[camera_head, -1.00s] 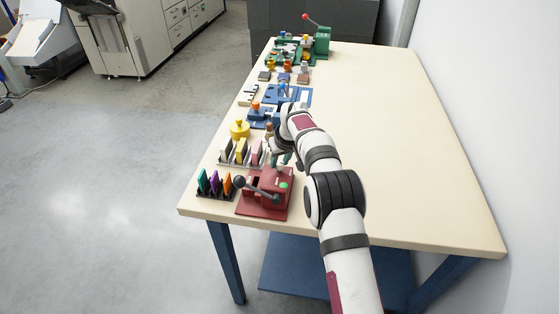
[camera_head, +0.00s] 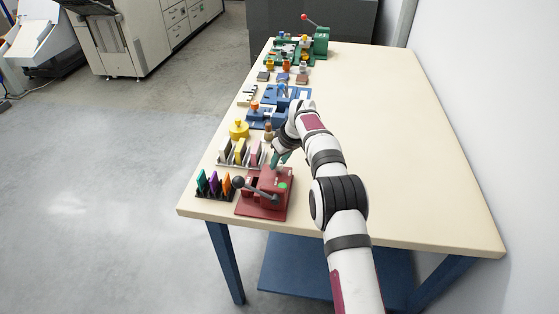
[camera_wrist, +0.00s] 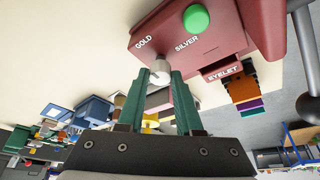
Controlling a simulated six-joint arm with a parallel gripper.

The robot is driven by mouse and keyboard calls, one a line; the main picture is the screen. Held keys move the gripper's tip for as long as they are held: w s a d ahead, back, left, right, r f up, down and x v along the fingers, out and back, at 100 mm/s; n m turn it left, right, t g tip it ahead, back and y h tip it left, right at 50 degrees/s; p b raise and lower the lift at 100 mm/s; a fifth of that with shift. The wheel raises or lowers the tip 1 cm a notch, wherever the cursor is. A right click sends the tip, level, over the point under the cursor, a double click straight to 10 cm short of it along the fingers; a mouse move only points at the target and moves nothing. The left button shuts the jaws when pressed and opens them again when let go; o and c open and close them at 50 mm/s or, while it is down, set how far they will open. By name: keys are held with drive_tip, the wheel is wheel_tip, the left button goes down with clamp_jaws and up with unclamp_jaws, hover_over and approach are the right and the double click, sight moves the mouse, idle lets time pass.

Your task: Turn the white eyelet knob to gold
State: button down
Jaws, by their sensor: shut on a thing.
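The white eyelet knob (camera_wrist: 160,68) sits on the side of the red eyelet machine (camera_wrist: 225,28), below the GOLD and SILVER labels. Which label it points to cannot be told. My gripper (camera_wrist: 160,76) has its two teal fingers on either side of the knob, shut on it at the fingertips. In the head view, the red machine (camera_head: 263,206) stands at the near end of the table, with my gripper (camera_head: 276,164) at its far side. The knob is hidden there.
The machine has a green button (camera_wrist: 196,18) and a lever with a black ball (camera_head: 238,182). Racks of coloured pieces (camera_head: 215,184) stand to its left. A yellow round object (camera_head: 239,129) and blue fixtures (camera_head: 265,115) lie beyond. The table's right side (camera_head: 420,150) is clear.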

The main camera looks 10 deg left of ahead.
drive_tip(key=c, duration=0.6)
unclamp_jaws()
drive_tip(key=shift+o, duration=0.2)
drive_tip(key=v, duration=1.5)
drive_tip(key=shift+r, duration=0.4)
drive_tip(key=s+d+r+m+g, duration=0.1)
drive_tip(key=s+d+r+m, duration=0.2)
drive_tip(key=s, duration=0.5)
drive_tip(key=s+d+r+m, duration=0.2)
drive_tip(key=s+d+m, duration=0.1)
drive_tip(key=s+d, duration=0.3)
drive_tip(key=s+d+f+m, duration=0.1)
drive_tip(key=s+f+m, duration=0.1)
drive_tip(key=s, duration=0.7)
drive_tip(key=s+d+f+m+g+h, duration=0.1)
drive_tip(key=s+d+f+m, duration=0.1)
drive_tip(key=s, duration=0.8)
drive_tip(key=s+d+f+m+g, duration=0.1)
drive_tip(key=s+f+m, duration=0.3)
drive_tip(key=s, duration=0.6)
drive_tip(key=shift+s+d+m+h, duration=0.2)
drive_tip(key=shift+s+m+h, duration=0.1)
drive_tip(key=shift+m, duration=0.1)
